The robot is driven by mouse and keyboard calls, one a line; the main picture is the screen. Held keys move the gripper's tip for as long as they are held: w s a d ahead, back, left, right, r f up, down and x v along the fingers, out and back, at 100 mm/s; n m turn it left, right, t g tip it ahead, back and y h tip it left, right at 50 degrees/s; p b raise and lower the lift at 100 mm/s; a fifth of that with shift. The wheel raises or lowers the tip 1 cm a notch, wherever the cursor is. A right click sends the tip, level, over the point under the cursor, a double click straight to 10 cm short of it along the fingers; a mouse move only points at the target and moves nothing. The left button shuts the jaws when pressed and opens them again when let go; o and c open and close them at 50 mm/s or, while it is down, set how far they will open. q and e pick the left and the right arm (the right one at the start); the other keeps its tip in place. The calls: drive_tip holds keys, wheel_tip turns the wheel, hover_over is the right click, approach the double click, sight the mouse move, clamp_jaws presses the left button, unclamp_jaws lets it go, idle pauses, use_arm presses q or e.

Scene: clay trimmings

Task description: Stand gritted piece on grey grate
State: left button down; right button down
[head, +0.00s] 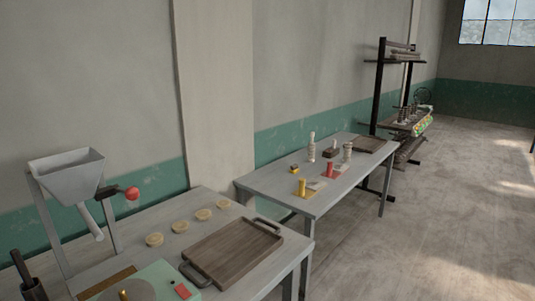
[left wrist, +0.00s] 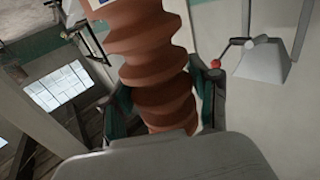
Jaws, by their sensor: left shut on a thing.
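In the left wrist view my left gripper (left wrist: 160,108) is shut on a reddish-brown ribbed clay piece (left wrist: 150,60), with a dark finger on either side of it. The piece has stacked ridges, and a small blue and white patch shows near its top. Its far end is cut off by the frame edge. Neither my left gripper nor the held piece can be made out in the head view. My right gripper is in neither view. I cannot clearly identify a grey grate in either view.
A brown tray (head: 232,252) with dark handles and several pale discs (head: 203,214) lie on the near table, beside a grey hopper (head: 68,172) with a red knob. The second table (head: 318,201) holds small bottles and mats. A dark rack (head: 380,90) stands beyond. Floor at right is clear.

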use_arm(q)
drive_tip(key=s, duration=0.5)
drive_tip(key=w+a+r, duration=0.2)
drive_tip(key=w+r, duration=0.1)
drive_tip(key=w, duration=0.4)
drive_tip(key=w+a+r+n+y, duration=0.1)
drive_tip(key=w+r, duration=0.3)
drive_tip(key=w, duration=0.4)
drive_tip(key=w+a+r+y, duration=0.1)
drive_tip(key=w+a+r, duration=0.2)
drive_tip(key=w, duration=0.4)
drive_tip(key=shift+w+r+n, duration=0.2)
drive_tip(key=shift+r+n, duration=0.1)
drive_tip(key=shift+n, duration=0.1)
drive_tip(key=shift+a, duration=0.1)
drive_tip(key=a+f+p, duration=0.1)
drive_tip(key=a+f, duration=0.1)
drive_tip(key=a, duration=0.2)
drive_tip(key=a+f, duration=0.2)
drive_tip(key=a, duration=0.1)
drive_tip(key=a+f+p, duration=0.1)
drive_tip(key=a+f, duration=0.2)
drive_tip(key=a, duration=0.1)
drive_tip(key=shift+w+a+p, duration=0.3)
drive_tip(key=shift+w, duration=0.05)
wheel_tip(320, 180, down, 3)
drive_tip(key=shift+d+f+p, duration=0.1)
drive_tip(key=shift+f+p, duration=0.1)
drive_tip(key=shift+p, duration=0.6)
drive_tip(key=shift+f, duration=0.2)
